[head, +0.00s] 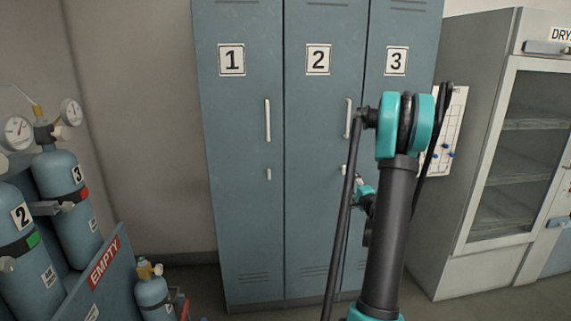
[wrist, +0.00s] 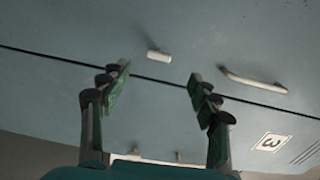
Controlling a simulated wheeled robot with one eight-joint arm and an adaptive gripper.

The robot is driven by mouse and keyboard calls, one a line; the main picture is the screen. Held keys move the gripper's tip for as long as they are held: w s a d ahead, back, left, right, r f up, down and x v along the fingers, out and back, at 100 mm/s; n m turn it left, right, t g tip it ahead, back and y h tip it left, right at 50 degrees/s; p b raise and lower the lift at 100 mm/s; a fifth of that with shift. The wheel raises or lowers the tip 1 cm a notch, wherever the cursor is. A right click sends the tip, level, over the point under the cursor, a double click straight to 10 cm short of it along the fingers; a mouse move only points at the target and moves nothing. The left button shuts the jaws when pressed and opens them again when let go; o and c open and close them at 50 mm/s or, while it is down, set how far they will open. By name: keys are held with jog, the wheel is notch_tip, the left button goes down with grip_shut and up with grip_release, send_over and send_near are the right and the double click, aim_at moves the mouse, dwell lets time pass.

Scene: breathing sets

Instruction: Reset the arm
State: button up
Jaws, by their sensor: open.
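My gripper (wrist: 159,75) shows in the wrist view with its two green-padded fingers wide apart and nothing between them. It faces the blue-grey locker doors. A small latch (wrist: 159,56) and a long pale door handle (wrist: 253,80) lie beyond the fingers, beside a dark door seam. In the head view my arm stands upright in front of lockers 2 (head: 310,200) and 3 (head: 390,28). The arm hides most of the gripper there, and its distance from the doors is hard to tell.
Locker 1 (head: 235,200) stands at left, and all visible doors look shut. A drying cabinet (head: 470,180) is close on the right. Gas cylinders (head: 70,200) and an EMPTY-labelled rack (head: 110,265) with a small cylinder (head: 153,295) are at left.

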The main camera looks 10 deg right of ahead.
jog(key=s+a+f+n+g+y, duration=0.15)
jog(key=s+a+n+g, duration=0.4)
jog(key=a, duration=0.55)
jog(key=s+a+f+n+g+y, duration=0.1)
jog(key=s+a+n+g+y, duration=0.15)
jog(key=s+a+n, duration=0.6)
jog(key=s+a+f+n+g+h, duration=0.1)
jog(key=s+f, duration=0.3)
jog(key=s, duration=0.8)
jog(key=s+a+f+n+g+h, duration=0.2)
jog(key=s+f+g+h, duration=0.1)
jog(key=s, duration=0.9)
notch_tip(320, 180, down, 2)
jog(key=shift+s+g, duration=0.4)
jog(key=shift+g, duration=0.4)
